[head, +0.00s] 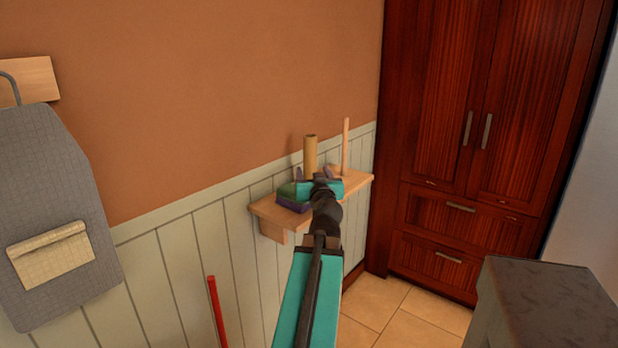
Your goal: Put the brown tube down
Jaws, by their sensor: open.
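The brown tube (310,152) stands upright above the small wooden wall shelf (265,212), near its middle. Its lower end is hidden behind my gripper, so I cannot tell whether it touches the shelf. My gripper (312,184) is at the tube's lower part, over the shelf, and its jaws are open. The fingertips are mostly hidden behind the wrist and arm.
A purple and green item (292,196) lies on the shelf's left part. A wooden holder with an upright post (346,148) stands on the right part. A dark red cabinet (460,130) is at right, a grey-topped counter (550,300) in front. A red pole (217,312) stands lower left.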

